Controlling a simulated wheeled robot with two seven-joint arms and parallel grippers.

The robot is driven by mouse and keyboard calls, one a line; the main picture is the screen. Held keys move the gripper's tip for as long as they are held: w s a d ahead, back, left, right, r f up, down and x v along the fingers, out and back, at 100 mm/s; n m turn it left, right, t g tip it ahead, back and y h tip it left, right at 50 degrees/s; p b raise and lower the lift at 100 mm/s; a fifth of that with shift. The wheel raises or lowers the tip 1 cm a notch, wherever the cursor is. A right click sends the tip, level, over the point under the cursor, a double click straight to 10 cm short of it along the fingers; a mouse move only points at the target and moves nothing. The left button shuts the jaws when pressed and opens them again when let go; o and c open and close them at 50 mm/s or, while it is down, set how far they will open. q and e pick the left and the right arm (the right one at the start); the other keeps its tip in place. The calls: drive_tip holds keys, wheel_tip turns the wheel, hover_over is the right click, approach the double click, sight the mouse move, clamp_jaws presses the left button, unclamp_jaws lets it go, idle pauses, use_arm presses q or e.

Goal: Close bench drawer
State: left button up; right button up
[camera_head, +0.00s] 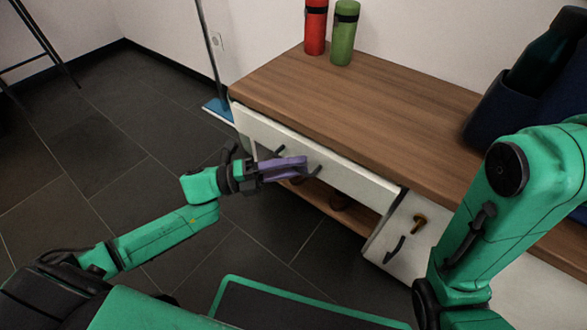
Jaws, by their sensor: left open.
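The bench (400,115) has a brown wooden top and stands right of centre. Its drawer (350,180) has a long white front just below the top, with dark handles (316,171) on it. A thin dark gap shows along the upper edge of the front; how far the drawer stands out is hard to tell. My left gripper (300,167), with purple fingers, is open in front of the drawer, by the handles. It overlaps the front in the picture; contact cannot be told. My right arm (520,180) is at the right; its gripper is out of view.
A red bottle (315,28) and a green bottle (343,35) stand at the back of the top. A dark blue container (495,115) stands at the right. A lower white door (400,245) and an open shelf are below. Dark tiled floor (110,150) is free at left.

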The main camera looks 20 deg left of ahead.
use_arm(q)
clamp_jaws()
idle(1.4)
